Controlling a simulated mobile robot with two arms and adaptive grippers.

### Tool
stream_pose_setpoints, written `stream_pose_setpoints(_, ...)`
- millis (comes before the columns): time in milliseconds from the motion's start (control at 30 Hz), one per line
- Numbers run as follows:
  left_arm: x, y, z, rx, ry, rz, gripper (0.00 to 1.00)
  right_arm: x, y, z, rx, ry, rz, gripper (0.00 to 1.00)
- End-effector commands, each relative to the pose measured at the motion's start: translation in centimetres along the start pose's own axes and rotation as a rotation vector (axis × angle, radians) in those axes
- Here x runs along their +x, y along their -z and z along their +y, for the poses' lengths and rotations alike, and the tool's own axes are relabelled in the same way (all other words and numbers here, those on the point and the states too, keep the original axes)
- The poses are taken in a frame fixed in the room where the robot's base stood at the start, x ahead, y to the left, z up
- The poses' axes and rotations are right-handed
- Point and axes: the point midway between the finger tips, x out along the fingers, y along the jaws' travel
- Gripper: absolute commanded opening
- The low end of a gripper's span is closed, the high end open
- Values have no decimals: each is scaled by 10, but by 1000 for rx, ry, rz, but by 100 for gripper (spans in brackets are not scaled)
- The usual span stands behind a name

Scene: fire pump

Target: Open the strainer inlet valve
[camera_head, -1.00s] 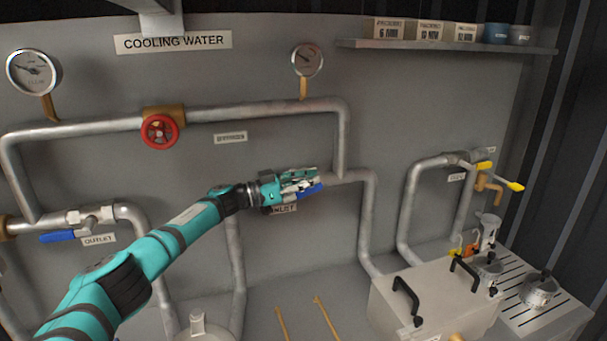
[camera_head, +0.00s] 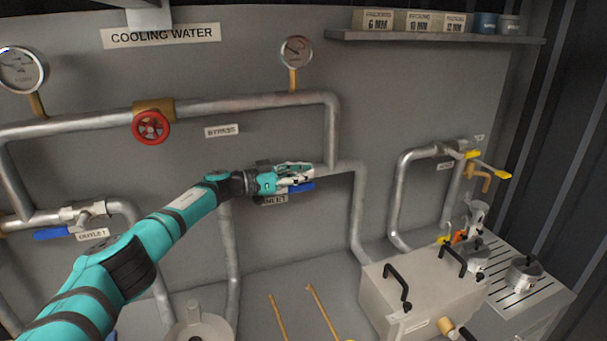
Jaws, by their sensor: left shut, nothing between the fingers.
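The strainer inlet valve sits on the pipe in the middle of the panel, mostly hidden behind my left gripper (camera_head: 298,176). Its blue lever (camera_head: 302,187) shows just below the fingers and lies about level along the pipe. The inlet label (camera_head: 273,199) is below it, partly covered. My left gripper is shut with nothing between its fingers, in front of the valve. I cannot tell whether it touches the lever. My right gripper is not in view.
The outlet valve's blue lever (camera_head: 52,233) is at the left. A red bypass handwheel (camera_head: 150,127) is on the upper pipe. A grey box with black handles (camera_head: 425,295) stands at the lower right, beside a slotted drain board (camera_head: 520,290). A shelf (camera_head: 430,37) runs above.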

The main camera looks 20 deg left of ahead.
Motion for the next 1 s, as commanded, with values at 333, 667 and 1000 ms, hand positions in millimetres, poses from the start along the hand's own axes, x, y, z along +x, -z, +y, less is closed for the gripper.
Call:
stream_pose_setpoints(333,-53,-2,-2,-1,4,-2,0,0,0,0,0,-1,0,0)
stream_pose_setpoints(667,-110,-1,-1,-2,2,-1,0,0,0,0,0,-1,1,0)
stream_pose_setpoints(1000,-120,-1,0,-1,0,-1,0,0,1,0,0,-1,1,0)
